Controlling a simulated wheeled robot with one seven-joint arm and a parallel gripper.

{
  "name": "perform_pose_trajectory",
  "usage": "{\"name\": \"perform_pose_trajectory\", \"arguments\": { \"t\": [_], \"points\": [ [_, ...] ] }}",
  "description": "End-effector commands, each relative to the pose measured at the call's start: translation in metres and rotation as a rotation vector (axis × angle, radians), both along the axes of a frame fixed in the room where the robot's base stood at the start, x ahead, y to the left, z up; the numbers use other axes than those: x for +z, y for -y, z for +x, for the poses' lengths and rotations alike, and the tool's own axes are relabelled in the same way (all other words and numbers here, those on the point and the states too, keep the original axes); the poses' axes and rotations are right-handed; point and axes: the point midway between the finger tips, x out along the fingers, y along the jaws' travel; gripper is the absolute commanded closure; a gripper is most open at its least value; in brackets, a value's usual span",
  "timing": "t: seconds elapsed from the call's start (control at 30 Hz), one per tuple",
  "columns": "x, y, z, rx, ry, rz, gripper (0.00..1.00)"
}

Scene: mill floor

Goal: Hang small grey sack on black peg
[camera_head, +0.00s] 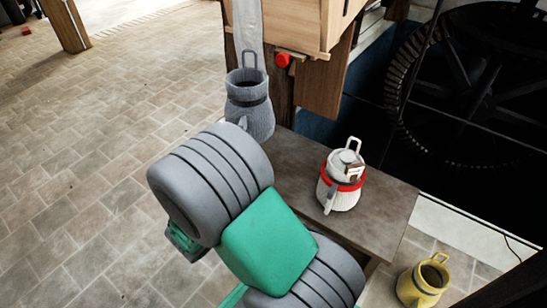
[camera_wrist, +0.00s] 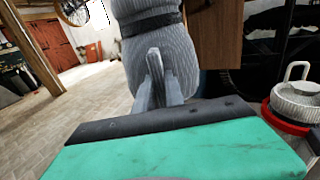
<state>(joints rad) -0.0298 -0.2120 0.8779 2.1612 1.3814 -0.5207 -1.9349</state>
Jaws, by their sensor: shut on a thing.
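The small grey sack (camera_head: 252,117) has a dark band round its neck and a wire loop standing up from its open top. It is upright, in front of a wooden post and by the near left end of the table. My gripper (camera_wrist: 157,85) is shut on the side of the sack, which also fills the upper middle of the wrist view (camera_wrist: 158,58). In the head view my wrist hides most of the fingers. I cannot pick out a black peg in either view. A red peg (camera_head: 283,60) sticks out of the post, behind and right of the sack's loop.
A white sack (camera_head: 337,196) with a red band and loop stands on the brown table (camera_head: 390,198). A yellow sack (camera_head: 422,284) is at the lower right. A wooden box (camera_head: 290,22) is behind the sack. Large dark gear wheels fill the upper right.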

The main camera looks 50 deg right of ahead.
Motion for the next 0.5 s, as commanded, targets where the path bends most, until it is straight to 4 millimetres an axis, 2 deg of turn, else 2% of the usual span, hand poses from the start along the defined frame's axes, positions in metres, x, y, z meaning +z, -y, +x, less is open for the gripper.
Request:
{"name": "perform_pose_trajectory", "arguments": {
  "t": [0.03,0.1,0.2,0.3,0.5],
  "points": [
    [-0.026,0.019,-0.016,-0.052,-0.009,-0.003,1.0],
    [-0.039,0.037,-0.033,-0.104,-0.006,-0.004,1.0],
    [-0.043,0.056,-0.051,-0.161,-0.002,-0.005,1.0],
    [-0.042,0.064,-0.059,-0.188,0.0,-0.004,1.0],
    [-0.041,0.071,-0.059,-0.192,0.0,-0.003,1.0]
  ]
}}
